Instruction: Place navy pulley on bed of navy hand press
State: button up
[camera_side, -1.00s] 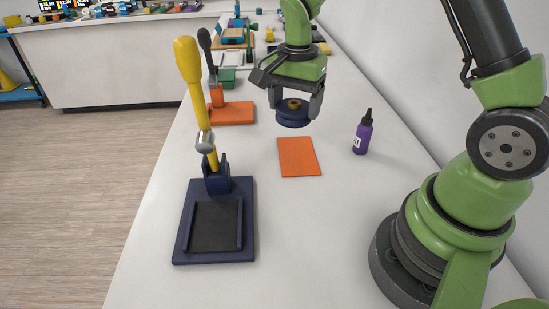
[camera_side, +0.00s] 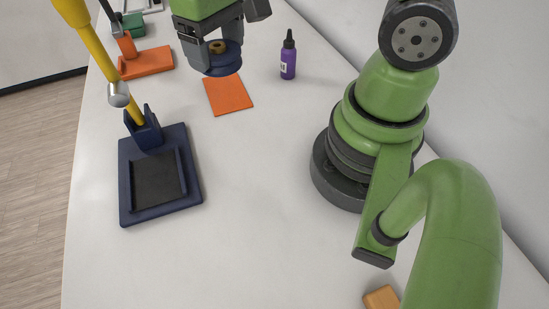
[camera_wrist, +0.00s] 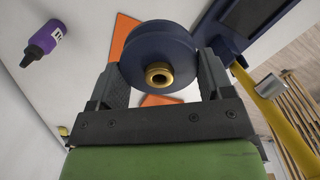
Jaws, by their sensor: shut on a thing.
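The navy pulley (camera_side: 224,62), a grooved wheel with a brass hub, is held between the two fingers of my gripper (camera_side: 216,55). It hangs above the table near the far edge of an orange mat. In the wrist view the pulley (camera_wrist: 160,50) sits between both fingers of my gripper (camera_wrist: 157,85). The navy hand press (camera_side: 128,195) stands to the left and nearer the side camera, with its yellow lever raised. Its bed (camera_side: 157,180) is a dark recessed plate and looks empty. Part of the press (camera_wrist: 240,22) shows at the upper right of the wrist view.
The orange mat (camera_side: 229,96) lies flat below the pulley. A purple bottle (camera_side: 288,58) stands right of it. An orange-based press (camera_side: 148,63) stands behind the navy one. A small orange-tan block (camera_side: 381,297) is at the bottom. The table between mat and navy press is clear.

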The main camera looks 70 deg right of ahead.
aim_at(249, 144)
jog(key=shift+s+a+f+m, duration=0.35)
jog(key=shift+s+f+m, duration=0.5)
jog(key=shift+f+m, duration=1.3)
jog(key=shift+s+a+f+m, duration=0.3)
jog(key=shift+s+f+m, duration=0.75)
jog(key=shift+f, duration=2)
jog(key=shift+s+a+f+m, duration=0.35)
jog(key=shift+s+f+m, duration=0.35)
jog(key=shift+f+m, duration=1.5)
jog(key=shift+f+n, duration=0.4)
jog(key=shift+f, duration=0.05)
jog(key=o, duration=1.1)
